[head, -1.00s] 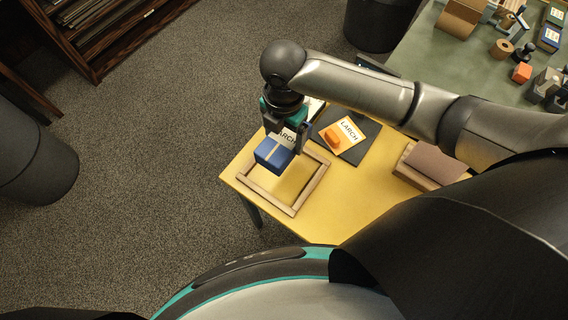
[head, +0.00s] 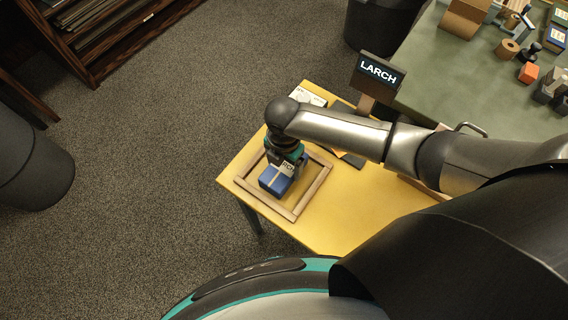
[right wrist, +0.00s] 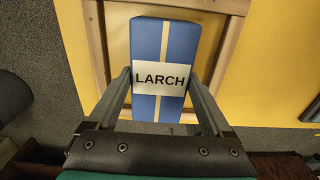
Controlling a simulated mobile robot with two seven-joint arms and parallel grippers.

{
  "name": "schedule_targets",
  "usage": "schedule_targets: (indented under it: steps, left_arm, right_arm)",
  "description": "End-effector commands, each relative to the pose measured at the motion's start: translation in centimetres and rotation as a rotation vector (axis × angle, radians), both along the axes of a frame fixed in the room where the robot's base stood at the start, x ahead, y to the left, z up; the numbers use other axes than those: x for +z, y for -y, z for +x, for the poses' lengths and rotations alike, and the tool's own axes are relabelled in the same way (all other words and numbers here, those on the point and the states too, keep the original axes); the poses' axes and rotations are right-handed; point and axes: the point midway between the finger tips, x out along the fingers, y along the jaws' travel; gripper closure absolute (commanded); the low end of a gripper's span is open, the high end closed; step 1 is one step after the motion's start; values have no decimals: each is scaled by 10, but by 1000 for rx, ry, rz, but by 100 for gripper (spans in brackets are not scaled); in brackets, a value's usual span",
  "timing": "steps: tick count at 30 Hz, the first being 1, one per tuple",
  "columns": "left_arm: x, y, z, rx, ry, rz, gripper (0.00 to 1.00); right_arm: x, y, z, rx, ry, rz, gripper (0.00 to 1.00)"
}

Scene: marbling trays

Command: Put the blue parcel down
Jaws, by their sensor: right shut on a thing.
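The blue parcel (head: 275,181) has a pale stripe and a white label reading LARCH, seen in the right wrist view (right wrist: 160,40). My right gripper (head: 287,166) is shut on it; its fingers (right wrist: 160,82) press the parcel's two sides at the label. The parcel is low inside the wooden frame (head: 313,190) on the yellow table (head: 350,215). I cannot tell whether its underside touches the table. The frame's rails also show around the parcel in the right wrist view (right wrist: 97,45). My left gripper is not in view.
A sign reading LARCH (head: 378,72) stands behind my right arm. A green table (head: 430,75) at the upper right holds several small items. The yellow table's front part is clear.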

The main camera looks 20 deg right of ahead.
Motion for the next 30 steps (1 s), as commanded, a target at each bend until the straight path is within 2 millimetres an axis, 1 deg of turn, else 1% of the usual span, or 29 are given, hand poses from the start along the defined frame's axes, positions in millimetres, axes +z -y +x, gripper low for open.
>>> schedule_targets:
  steps: [3,7,8,11,12,18,22,26,30]
  left_arm:
    - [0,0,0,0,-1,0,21]
    - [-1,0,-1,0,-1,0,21]
    - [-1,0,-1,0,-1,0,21]
    - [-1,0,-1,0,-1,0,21]
    - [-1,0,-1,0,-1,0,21]
    - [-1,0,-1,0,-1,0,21]
    - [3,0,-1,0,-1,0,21]
    - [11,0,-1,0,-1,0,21]
    - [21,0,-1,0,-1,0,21]
  right_arm:
    - [1,0,1,0,2,1,95]
    - [-3,0,0,0,1,1,95]
    - [-3,0,0,0,-1,-1,13]
    - [-2,0,0,0,-1,-1,2]
    - [-2,0,0,0,-1,-1,0]
    - [-2,0,0,0,0,0,0]
    - [7,0,0,0,2,1,0]
    - [29,0,1,1,3,1,0]
    - [62,0,1,1,4,2,0]
